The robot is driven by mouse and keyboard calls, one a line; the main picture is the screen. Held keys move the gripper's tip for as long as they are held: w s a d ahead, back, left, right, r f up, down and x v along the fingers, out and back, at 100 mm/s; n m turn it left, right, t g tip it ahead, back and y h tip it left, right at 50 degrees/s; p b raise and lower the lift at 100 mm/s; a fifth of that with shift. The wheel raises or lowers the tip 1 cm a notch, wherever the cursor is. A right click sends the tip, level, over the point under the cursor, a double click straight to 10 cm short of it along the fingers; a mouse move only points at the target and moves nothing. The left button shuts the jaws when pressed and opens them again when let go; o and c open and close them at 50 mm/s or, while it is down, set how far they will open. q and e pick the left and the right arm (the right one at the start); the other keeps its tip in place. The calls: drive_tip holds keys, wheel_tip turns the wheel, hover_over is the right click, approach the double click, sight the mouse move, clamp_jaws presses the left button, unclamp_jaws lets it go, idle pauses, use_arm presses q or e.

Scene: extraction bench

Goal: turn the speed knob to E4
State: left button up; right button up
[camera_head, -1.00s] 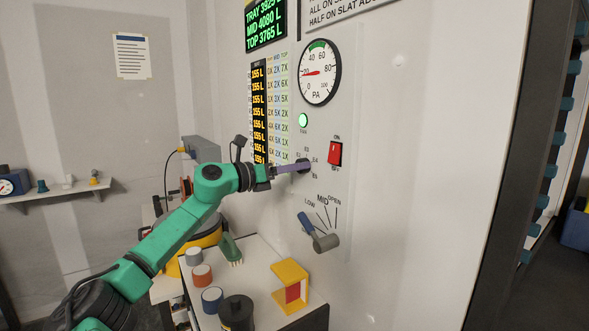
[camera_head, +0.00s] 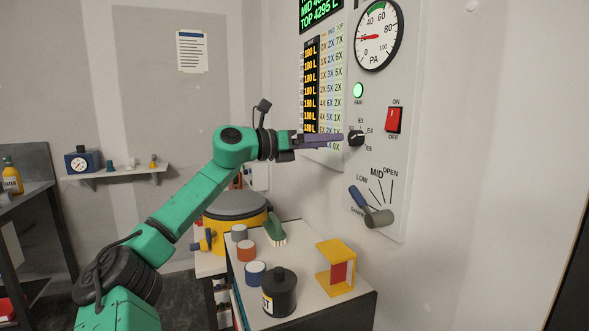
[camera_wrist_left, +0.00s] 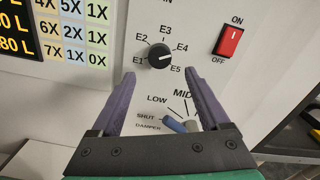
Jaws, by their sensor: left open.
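The speed knob (camera_head: 356,138) is a round black dial on the grey wall panel, with labels E1 to E5 around it. In the left wrist view the knob (camera_wrist_left: 160,56) shows a white pointer line aimed to the right, toward the E4–E5 side; it looks close to E4. My left gripper (camera_head: 342,138) has purple fingers and stands just in front of the knob, apart from it. In the left wrist view its open fingers (camera_wrist_left: 155,80) lie either side below the knob, with nothing between them. My right gripper is out of view.
A red ON/OFF switch (camera_head: 394,120) and green lamp (camera_head: 358,90) are near the knob. The damper lever (camera_head: 372,210) sticks out below. A pressure gauge (camera_head: 377,36) is above. A bench (camera_head: 310,300) below holds several jars and a yellow stand (camera_head: 336,268).

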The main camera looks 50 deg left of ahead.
use_arm(q)
drive_tip(key=b+v, duration=0.5)
drive_tip(key=v, duration=0.3)
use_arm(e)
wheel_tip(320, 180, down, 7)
